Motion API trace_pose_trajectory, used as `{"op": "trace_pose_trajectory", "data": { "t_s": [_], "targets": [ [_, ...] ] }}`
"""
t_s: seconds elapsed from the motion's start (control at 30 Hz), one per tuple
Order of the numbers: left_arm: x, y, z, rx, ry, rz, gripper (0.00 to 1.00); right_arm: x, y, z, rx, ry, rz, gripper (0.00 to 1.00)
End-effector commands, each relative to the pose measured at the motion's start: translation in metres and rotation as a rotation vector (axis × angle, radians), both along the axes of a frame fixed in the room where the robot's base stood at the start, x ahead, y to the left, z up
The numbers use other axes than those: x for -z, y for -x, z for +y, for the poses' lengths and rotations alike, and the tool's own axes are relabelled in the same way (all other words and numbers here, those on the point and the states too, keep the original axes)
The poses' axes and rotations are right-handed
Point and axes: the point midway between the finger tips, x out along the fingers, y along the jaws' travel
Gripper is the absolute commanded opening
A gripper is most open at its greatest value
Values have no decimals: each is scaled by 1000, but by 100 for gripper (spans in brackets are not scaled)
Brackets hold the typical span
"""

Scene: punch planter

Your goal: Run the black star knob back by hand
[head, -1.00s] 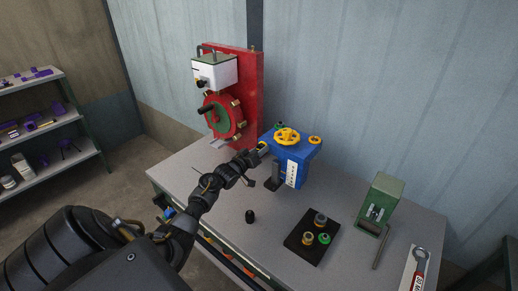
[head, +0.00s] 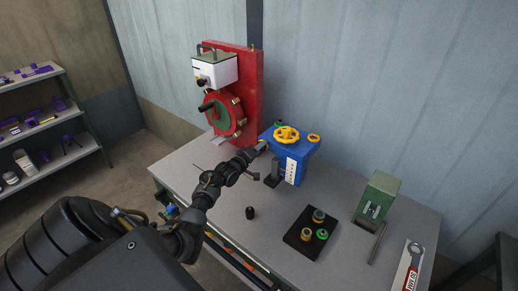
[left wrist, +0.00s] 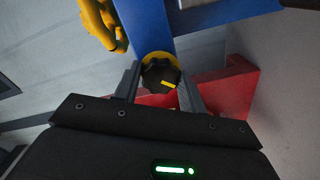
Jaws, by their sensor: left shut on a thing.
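The black star knob (left wrist: 160,74) shows in the left wrist view, with a yellow mark on its face and a yellow collar (left wrist: 152,56) behind it. It sits at the side of the blue machine (left wrist: 146,22), whose body also shows in the head view (head: 289,153). My left gripper (left wrist: 160,88) has a finger on each side of the knob and is shut on it. In the head view my left gripper (head: 257,152) reaches the blue machine's left side and mostly hides the knob. My right gripper is not in view.
A yellow handwheel (head: 287,134) tops the blue machine. The red machine (head: 250,100) stands close behind my left gripper.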

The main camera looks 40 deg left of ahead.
Motion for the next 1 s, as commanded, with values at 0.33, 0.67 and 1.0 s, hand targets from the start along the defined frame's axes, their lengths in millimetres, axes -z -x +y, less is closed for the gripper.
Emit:
{"op": "trace_pose_trajectory", "data": {
  "t_s": [0.33,0.67,1.0],
  "targets": [
    [1,0,-1,2,6,2,18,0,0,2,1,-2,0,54],
    [1,0,0,0,5,1,63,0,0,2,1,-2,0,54],
    [2,13,0,0,4,1,63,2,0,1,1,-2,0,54]
  ]
}}
